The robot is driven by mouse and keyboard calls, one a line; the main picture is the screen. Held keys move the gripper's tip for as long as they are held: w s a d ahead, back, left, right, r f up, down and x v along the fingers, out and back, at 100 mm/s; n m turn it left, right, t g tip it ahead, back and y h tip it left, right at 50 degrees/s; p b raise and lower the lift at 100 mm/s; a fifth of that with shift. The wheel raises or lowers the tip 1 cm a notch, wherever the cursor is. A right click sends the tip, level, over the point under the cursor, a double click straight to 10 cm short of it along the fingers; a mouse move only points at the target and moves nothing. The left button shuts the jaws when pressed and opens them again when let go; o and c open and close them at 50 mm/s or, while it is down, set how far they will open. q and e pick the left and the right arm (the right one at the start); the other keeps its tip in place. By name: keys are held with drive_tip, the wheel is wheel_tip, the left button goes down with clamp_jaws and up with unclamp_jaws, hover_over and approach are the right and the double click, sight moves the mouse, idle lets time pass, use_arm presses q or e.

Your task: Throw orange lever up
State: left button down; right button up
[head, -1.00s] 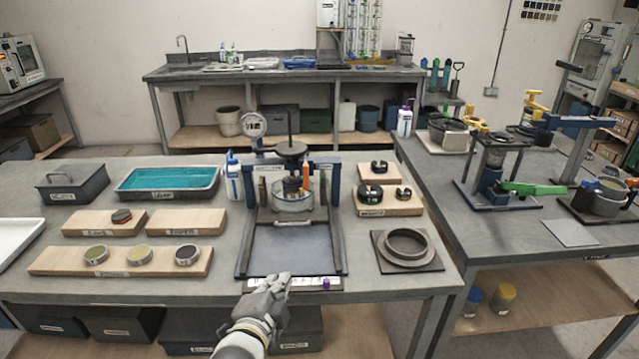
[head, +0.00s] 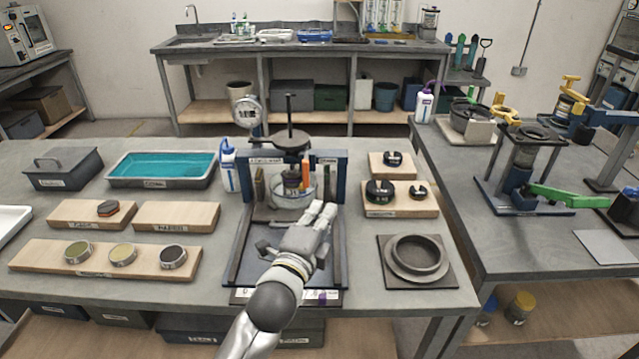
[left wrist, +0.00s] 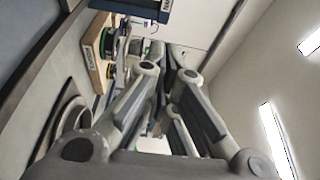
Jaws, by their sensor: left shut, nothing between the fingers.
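The orange lever (head: 306,172) stands upright in the blue bench frame (head: 337,162), just right of the glass bowl (head: 291,197). My left gripper (head: 325,208) is above the frame's dark base plate, in front of the lever and slightly to its right. Its fingers are shut and empty, with a gap between their tips and the lever. The left wrist view shows the fingers (left wrist: 172,55) close up, with part of the blue frame at the top. I cannot make out the orange lever there. My right gripper is not in view.
A dial gauge (head: 247,112) and a dark disc on a post (head: 288,138) rise above the frame. A wash bottle (head: 228,168) stands to its left. A ring on a dark plate (head: 415,258) and wooden blocks with black weights (head: 400,200) lie to the right.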

sight(304, 164)
use_arm(q)
drive_tip(key=x, duration=1)
drive_tip(key=a+p, duration=0.2)
drive_tip(key=a, duration=0.2)
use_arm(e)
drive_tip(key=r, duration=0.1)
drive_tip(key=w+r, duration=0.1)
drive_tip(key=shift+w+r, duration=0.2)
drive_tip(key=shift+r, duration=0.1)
use_arm(q)
drive_tip(key=shift+d+f, duration=0.1)
drive_tip(key=shift+p, duration=0.3)
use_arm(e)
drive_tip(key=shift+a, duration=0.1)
